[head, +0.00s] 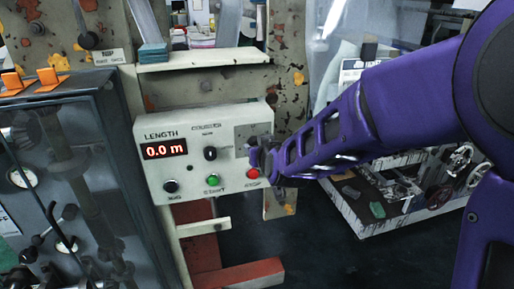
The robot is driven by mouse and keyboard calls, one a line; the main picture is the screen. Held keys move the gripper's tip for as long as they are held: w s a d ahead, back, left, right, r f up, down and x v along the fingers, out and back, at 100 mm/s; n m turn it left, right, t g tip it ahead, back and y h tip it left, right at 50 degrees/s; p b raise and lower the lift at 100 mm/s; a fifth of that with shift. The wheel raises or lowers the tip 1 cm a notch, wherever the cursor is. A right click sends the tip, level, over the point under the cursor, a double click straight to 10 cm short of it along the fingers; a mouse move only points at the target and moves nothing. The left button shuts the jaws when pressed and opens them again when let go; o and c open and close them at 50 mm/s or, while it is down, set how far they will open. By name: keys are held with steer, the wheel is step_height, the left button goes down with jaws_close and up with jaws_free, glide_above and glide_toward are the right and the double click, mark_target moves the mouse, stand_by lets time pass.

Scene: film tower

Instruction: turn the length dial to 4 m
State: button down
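A pale control panel (180,140) on the paint-chipped machine has a red display (164,149) under "LENGTH" reading 0.0 m. A black knob (210,154) sits right of the display and another black knob (171,186) below it. I cannot tell which control is the length dial. My gripper (258,157) reaches in from the right in front of the panel's right part, just above the red button. It covers part of that area, and a dial there could be hidden. Its fingers are small and dark; whether they touch anything or are open is unclear.
A green start button (213,180) and a red stop button (252,174) are on the panel's lower edge. A glass-sided cabinet (85,170) stands close at left. A shelf (205,60) juts out above the panel. A cluttered tray (385,200) is at right.

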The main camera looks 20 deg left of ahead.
steer(key=shift+r, duration=0.15)
steer(key=shift+c, duration=1.9)
jaws_free()
